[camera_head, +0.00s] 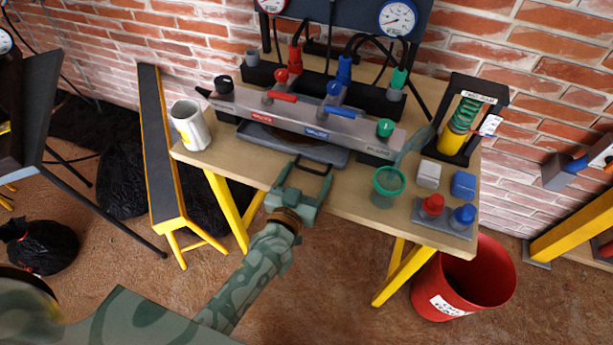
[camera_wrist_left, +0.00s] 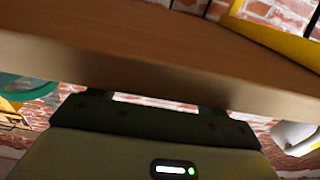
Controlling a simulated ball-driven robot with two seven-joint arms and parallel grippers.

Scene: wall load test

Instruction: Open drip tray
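The drip tray (camera_head: 335,155) is a shallow dark grey tray lying on the wooden table under the grey valve manifold (camera_head: 310,118). The manifold hides much of it, and its front edge faces me. My left gripper (camera_head: 314,166), camouflage green with dark fingers, reaches from below to the table's front edge, just in front of the tray. Its fingers are spread; I see nothing clearly held, and cannot tell whether they touch the tray. In the left wrist view the table's edge (camera_wrist_left: 150,70) lies across, close to the gripper. My right gripper is not in view.
A white mug (camera_head: 190,126) stands at the table's left end. A green cup (camera_head: 388,183), small blocks, a plate with red and blue knobs (camera_head: 444,215) and a spring stand (camera_head: 465,118) are at right. A red bucket (camera_head: 465,280) stands on the floor.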

